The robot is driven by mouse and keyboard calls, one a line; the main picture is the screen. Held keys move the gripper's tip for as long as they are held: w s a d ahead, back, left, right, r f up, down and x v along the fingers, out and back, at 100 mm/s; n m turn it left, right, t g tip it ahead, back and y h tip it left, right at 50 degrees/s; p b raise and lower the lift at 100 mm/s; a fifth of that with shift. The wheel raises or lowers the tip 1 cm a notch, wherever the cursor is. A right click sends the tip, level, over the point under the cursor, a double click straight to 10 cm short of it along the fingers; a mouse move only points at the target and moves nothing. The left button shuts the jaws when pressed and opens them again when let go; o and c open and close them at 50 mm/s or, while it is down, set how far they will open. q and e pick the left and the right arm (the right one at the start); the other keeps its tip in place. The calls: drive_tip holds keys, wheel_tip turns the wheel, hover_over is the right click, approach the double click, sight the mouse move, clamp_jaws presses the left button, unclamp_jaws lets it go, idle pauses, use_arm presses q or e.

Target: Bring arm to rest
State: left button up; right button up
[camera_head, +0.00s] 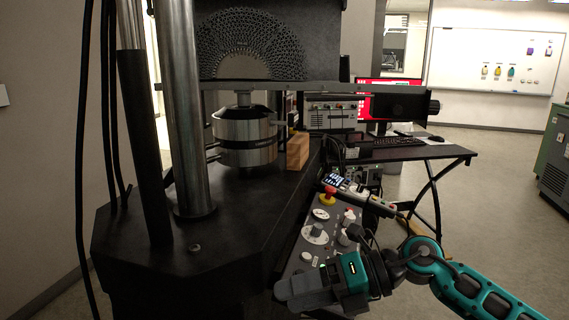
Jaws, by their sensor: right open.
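My right arm (470,285) is teal and black and comes in from the lower right. Its gripper (294,291) is open, at the bottom centre, in front of the lower end of the control panel (290,262). I see nothing held in it, though its fingers show only in part. A dark half-round lattice specimen (250,45) is at the top of the testing machine, above the steel cylinder (245,137) and well away from the gripper. My left gripper is not in view.
The panel has a red emergency button (328,193) and several knobs close to my right arm. A handheld controller (357,195) lies at its upper end. A wooden block (298,151) stands on the machine bed (225,230). A black desk (425,152) stands behind; open floor is at right.

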drive_tip(key=s+d+f+m+t+h+p, duration=0.3)
drive_tip(key=d+f+m+t+h, duration=0.3)
drive_tip(key=m, duration=1.1)
drive_tip(key=s+d+f+m+t+h+p, duration=0.3)
drive_tip(key=d+f+m+t, duration=0.5)
drive_tip(key=m, duration=0.9)
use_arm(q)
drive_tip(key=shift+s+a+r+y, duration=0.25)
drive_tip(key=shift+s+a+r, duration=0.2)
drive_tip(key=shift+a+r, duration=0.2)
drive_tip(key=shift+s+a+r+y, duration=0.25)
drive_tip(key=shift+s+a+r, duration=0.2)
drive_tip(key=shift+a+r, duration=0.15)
use_arm(e)
drive_tip(key=s+d+f+m+g+h, duration=0.1)
drive_tip(key=s+f+m+g+h, duration=0.2)
drive_tip(key=s+f, duration=0.3)
drive_tip(key=shift+s+d+f+m, duration=0.15)
drive_tip(key=shift+s+f+m, duration=0.25)
drive_tip(key=shift+s+m, duration=0.55)
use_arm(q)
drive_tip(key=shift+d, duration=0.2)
use_arm(e)
drive_tip(key=shift+s+n, duration=0.2)
drive_tip(key=shift+n, duration=0.05)
